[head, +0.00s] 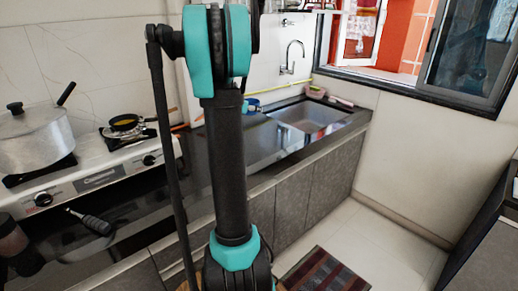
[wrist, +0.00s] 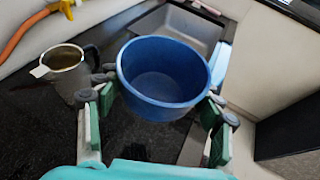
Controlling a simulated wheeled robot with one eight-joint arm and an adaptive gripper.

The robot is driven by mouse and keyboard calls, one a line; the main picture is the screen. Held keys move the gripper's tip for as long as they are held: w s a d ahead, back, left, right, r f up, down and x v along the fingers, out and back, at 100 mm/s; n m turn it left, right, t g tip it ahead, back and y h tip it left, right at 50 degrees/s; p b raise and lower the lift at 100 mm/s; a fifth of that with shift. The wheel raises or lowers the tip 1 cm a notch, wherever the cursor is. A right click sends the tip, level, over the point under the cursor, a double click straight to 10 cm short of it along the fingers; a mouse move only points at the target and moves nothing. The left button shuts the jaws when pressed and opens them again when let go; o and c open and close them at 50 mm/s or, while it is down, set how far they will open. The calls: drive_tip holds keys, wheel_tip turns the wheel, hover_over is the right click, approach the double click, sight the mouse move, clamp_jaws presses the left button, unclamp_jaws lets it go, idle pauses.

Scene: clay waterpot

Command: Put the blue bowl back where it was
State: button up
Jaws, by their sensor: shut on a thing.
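The blue bowl (wrist: 165,80) fills the middle of the wrist view, open side up and empty inside. My gripper (wrist: 162,95) is shut on it, with one finger at its left side and one at its right. The bowl appears above the dark counter near the sink; its gap from the counter cannot be told. In the head view, a small blue thing (head: 252,105) shows beside my arm, partly hidden; I cannot tell whether it is the bowl. My gripper is not clearly visible there.
A metal mug (wrist: 64,72) stands left of the bowl on the dark counter (wrist: 50,135). The sink (wrist: 160,28) lies behind the bowl. An orange hose (wrist: 22,32) runs at the upper left. A stove (head: 100,178) with a pot (head: 35,138) stands left.

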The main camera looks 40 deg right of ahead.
drive_tip(key=shift+s+d+f, duration=0.1)
drive_tip(key=shift+d+f, duration=0.05)
drive_tip(key=shift+d, duration=0.2)
wheel_tip(320, 180, down, 20)
drive_tip(key=shift+r, duration=0.2)
drive_tip(key=shift+f, duration=0.15)
drive_tip(key=o, duration=1.3)
drive_tip(key=shift+c, duration=0.2)
drive_tip(key=shift+r, duration=0.2)
drive_tip(key=v, duration=1.2)
